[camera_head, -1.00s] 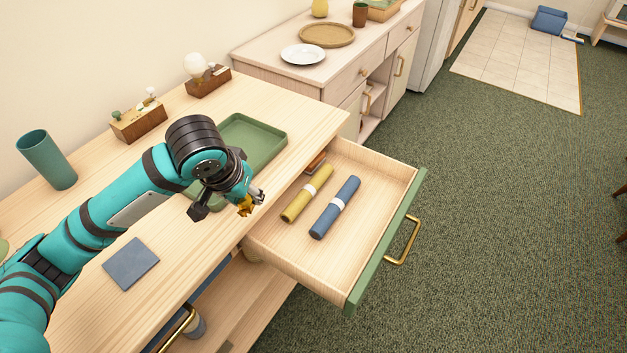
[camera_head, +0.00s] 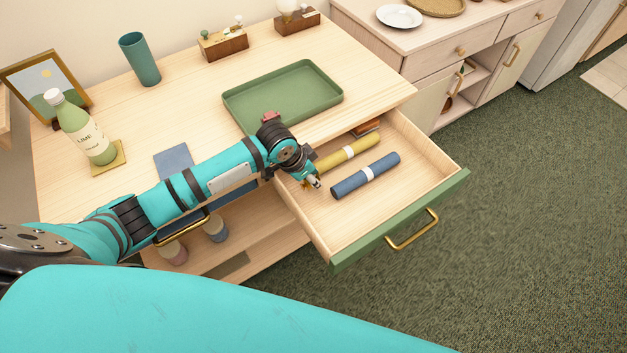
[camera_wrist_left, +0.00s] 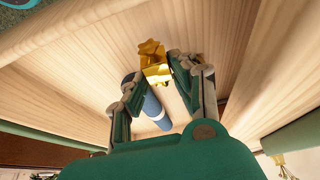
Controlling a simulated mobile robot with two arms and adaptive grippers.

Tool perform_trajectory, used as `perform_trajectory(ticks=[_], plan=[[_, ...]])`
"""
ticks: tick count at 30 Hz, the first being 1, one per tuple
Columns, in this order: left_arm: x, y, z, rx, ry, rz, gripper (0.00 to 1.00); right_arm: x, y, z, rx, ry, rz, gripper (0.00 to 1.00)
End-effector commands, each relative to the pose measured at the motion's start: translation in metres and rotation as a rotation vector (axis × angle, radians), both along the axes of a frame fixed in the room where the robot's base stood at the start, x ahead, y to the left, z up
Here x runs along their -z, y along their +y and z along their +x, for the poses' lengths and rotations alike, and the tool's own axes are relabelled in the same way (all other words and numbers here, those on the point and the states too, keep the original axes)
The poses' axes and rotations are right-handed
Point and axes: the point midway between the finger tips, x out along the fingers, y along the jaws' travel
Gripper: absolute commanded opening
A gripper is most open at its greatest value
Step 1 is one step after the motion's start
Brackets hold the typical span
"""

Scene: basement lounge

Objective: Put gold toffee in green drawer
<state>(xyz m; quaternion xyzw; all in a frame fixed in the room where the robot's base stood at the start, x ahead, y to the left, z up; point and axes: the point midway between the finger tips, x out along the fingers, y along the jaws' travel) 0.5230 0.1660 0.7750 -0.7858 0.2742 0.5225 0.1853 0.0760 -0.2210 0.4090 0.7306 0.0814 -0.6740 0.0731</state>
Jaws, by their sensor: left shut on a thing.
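The gold toffee (camera_wrist_left: 154,62) shows in the left wrist view, held between the fingertips of my left gripper (camera_wrist_left: 157,75). In the head view my left gripper (camera_head: 313,183) is over the left part of the open green drawer (camera_head: 350,245); the toffee is mostly hidden there. The drawer has a green front with a brass handle and a pale wood inside. A yellow roll (camera_head: 330,160) and a blue roll (camera_head: 350,185), each with a white band, lie in it. The blue roll also shows in the left wrist view (camera_wrist_left: 154,106). My right gripper is not in view.
A green tray (camera_head: 285,92) lies on the desk, with a small reddish thing (camera_head: 270,117) at its front edge. A lime bottle (camera_head: 80,130), a teal cup (camera_head: 140,60) and a blue mat (camera_head: 173,160) are farther left. The drawer's front left floor is clear.

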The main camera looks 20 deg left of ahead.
Motion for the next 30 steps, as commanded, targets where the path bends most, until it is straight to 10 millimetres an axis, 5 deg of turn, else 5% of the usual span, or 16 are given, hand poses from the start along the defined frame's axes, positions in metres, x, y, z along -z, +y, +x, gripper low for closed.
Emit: perform_trajectory(ticks=[6,18,19,23,30], plan=[[0.028,0.000,-0.001,-0.001,0.002,0.000,0.06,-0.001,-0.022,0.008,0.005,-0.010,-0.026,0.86],[0.033,0.000,-0.001,-0.001,0.003,0.001,0.06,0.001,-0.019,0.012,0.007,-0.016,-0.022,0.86],[0.032,0.000,-0.001,-0.001,0.002,0.000,0.29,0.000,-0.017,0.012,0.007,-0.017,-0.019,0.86],[0.032,0.000,-0.001,-0.001,0.002,0.000,0.47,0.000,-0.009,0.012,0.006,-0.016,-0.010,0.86],[0.032,0.000,-0.001,-0.001,0.002,0.000,0.49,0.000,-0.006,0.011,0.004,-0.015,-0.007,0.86]])
